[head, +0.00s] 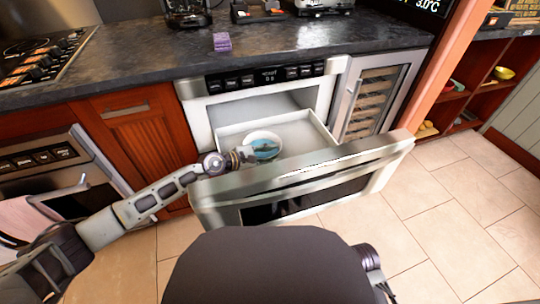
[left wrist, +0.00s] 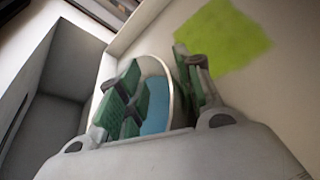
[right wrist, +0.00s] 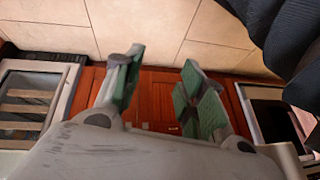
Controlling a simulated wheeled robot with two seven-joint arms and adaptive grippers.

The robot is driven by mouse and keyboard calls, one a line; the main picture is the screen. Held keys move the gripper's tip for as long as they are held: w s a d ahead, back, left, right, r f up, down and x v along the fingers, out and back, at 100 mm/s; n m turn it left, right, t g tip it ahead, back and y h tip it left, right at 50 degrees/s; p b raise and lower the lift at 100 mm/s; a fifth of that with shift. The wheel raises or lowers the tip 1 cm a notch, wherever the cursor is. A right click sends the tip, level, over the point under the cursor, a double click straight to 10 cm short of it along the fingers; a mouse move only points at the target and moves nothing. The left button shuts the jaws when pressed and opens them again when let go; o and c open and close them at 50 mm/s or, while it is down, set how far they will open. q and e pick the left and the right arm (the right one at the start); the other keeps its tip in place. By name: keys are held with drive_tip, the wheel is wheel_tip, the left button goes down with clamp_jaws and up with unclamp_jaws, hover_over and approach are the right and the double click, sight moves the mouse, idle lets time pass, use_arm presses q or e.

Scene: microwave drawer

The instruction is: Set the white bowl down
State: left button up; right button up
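The white bowl (head: 260,135), blue inside, is in the open microwave drawer (head: 310,130). My left gripper (head: 247,154) is at the bowl's near left side. In the left wrist view the bowl (left wrist: 154,120) shows between the gripper's fingers (left wrist: 160,62). One finger is over the bowl's inside and the other is beyond its rim. The fingers look spread, with a gap around the bowl's wall. The bowl's underside is hidden. My right gripper (right wrist: 160,65) is open and empty, away from the drawer over the floor side of the cabinets.
The drawer's thick steel front (head: 300,172) stands out over the tiled floor (head: 440,220). A lime-green patch (left wrist: 222,36) shows on the pale surface beside the bowl. A purple block (head: 222,42) sits on the dark counter (head: 290,40) above. A stove (head: 45,60) is at left.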

use_arm(q)
drive_tip(key=shift+r, duration=0.15)
use_arm(e)
drive_tip(key=shift+s+r, duration=0.1)
drive_tip(key=shift+s, duration=0.05)
use_arm(q)
drive_tip(key=shift+s+a+r, duration=0.15)
drive_tip(key=shift+s+a, duration=0.1)
drive_tip(key=shift+a, duration=0.3)
drive_tip(key=shift+s+a+r+p, duration=0.25)
drive_tip(key=shift+s+a+p, duration=0.1)
drive_tip(key=shift+a, duration=0.25)
drive_tip(key=v, duration=0.5)
drive_tip(key=shift+s+a+r+p, duration=0.15)
drive_tip(key=shift+s+a+p, duration=0.1)
drive_tip(key=shift+a+p, duration=0.05)
drive_tip(key=shift+v, duration=1.7)
use_arm(e)
drive_tip(key=shift+s+d+r+g+h, duration=0.1)
drive_tip(key=shift+d+r+g+h, duration=0.1)
drive_tip(key=shift+r, duration=0.5)
drive_tip(key=shift+s+d+r+g+h, duration=0.1)
drive_tip(key=shift+d+r, duration=0.1)
drive_tip(key=shift+r, duration=0.45)
drive_tip(key=shift+w+r, duration=0.1)
drive_tip(key=shift+w, duration=0.15)
